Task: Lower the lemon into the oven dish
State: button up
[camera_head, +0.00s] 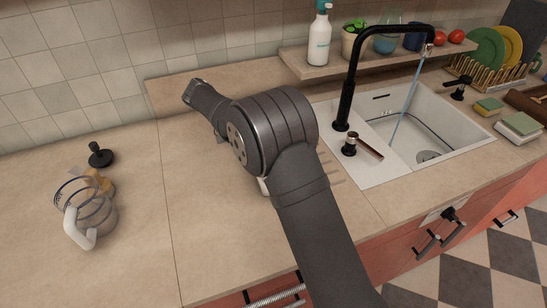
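I see no lemon in the camera_head view. I cannot make out an oven dish either. A small pale edge (263,187) shows beside my arm's large joint, and the arm hides the rest of it, so I cannot tell what it is. My dark arm rises from the bottom right across the counter, and its far link points to the upper left. No gripper fingers can be made out, so how they stand does not show.
A glass jug (97,217) with a white handle stands left on the counter (135,265), near a black knobbed object (100,156). The sink (440,125) and black tap (347,95) are right. A raised ledge (380,58) holds a soap bottle (319,42). The left-front counter is clear.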

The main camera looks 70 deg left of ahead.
jog(key=shift+f, duration=0.2)
jog(key=o, duration=1.1)
jog(key=shift+f, duration=0.1)
jog(key=shift+d+f, duration=0.1)
jog(key=shift+s, duration=0.15)
jog(key=v, duration=1.2)
jog(key=shift+w+r, duration=0.25)
jog(key=shift+r, duration=0.15)
jog(key=shift+w+f, duration=0.1)
jog(key=x, duration=1.1)
jog(key=shift+w+f, duration=0.15)
jog(key=shift+f, duration=0.25)
